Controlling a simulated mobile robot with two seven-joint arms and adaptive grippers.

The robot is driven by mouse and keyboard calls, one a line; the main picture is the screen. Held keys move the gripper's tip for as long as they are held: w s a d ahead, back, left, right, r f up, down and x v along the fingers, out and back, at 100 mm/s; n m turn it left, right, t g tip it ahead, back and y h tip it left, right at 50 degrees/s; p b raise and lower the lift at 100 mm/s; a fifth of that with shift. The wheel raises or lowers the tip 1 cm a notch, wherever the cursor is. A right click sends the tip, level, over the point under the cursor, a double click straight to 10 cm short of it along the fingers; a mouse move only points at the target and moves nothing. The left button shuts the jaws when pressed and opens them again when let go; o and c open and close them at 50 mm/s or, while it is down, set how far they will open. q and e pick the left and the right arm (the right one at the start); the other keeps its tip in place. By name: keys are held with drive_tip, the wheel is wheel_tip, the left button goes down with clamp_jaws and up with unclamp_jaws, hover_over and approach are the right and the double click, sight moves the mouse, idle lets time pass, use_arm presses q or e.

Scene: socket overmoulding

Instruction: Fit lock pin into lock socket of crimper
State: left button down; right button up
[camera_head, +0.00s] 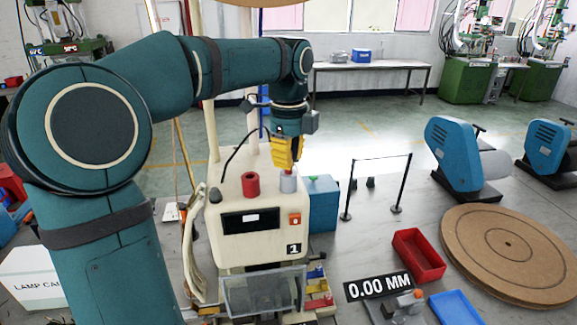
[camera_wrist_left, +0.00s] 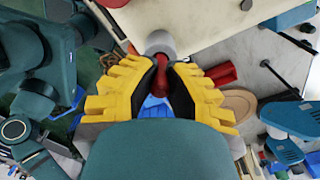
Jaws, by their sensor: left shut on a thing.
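The crimper (camera_head: 222,245) is a cream machine marked 1. A red cylinder (camera_head: 250,184) and a grey cylinder (camera_head: 288,184), which looks like the lock socket, stand on its top. My left gripper (camera_head: 287,166) has yellow fingers and points down right above the grey cylinder. In the left wrist view, my left gripper (camera_wrist_left: 163,72) is shut on a small red piece, seemingly the lock pin (camera_wrist_left: 162,84), with the grey cylinder (camera_wrist_left: 158,41) just beyond it. Whether the pin touches the cylinder, I cannot tell. My right gripper is not in view.
A blue box (camera_head: 322,205) stands right of the crimper. A red bin (camera_head: 419,254), a blue tray (camera_head: 455,308) and a 0.00 MM display (camera_head: 378,286) lie at front right. A round wooden disc (camera_head: 510,250) is further right. A black cable arches above the crimper's left side.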

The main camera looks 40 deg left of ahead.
use_arm(q)
drive_tip(key=shift+r, duration=0.1)
wheel_tip(320, 180, up, 9)
drive_tip(key=shift+f+p, duration=0.1)
drive_tip(key=shift+p, duration=0.7)
drive_tip(key=s+a+b, duration=0.3)
drive_tip(key=s+a, duration=0.2)
drive_tip(key=s, duration=0.1)
drive_tip(key=shift+s+f+b, duration=0.1)
drive_tip(key=shift+f+b, duration=1.25)
drive_tip(key=shift+f, duration=3)
drive_tip(key=shift+f, duration=0.15)
drive_tip(key=c, duration=1.1)
unclamp_jaws()
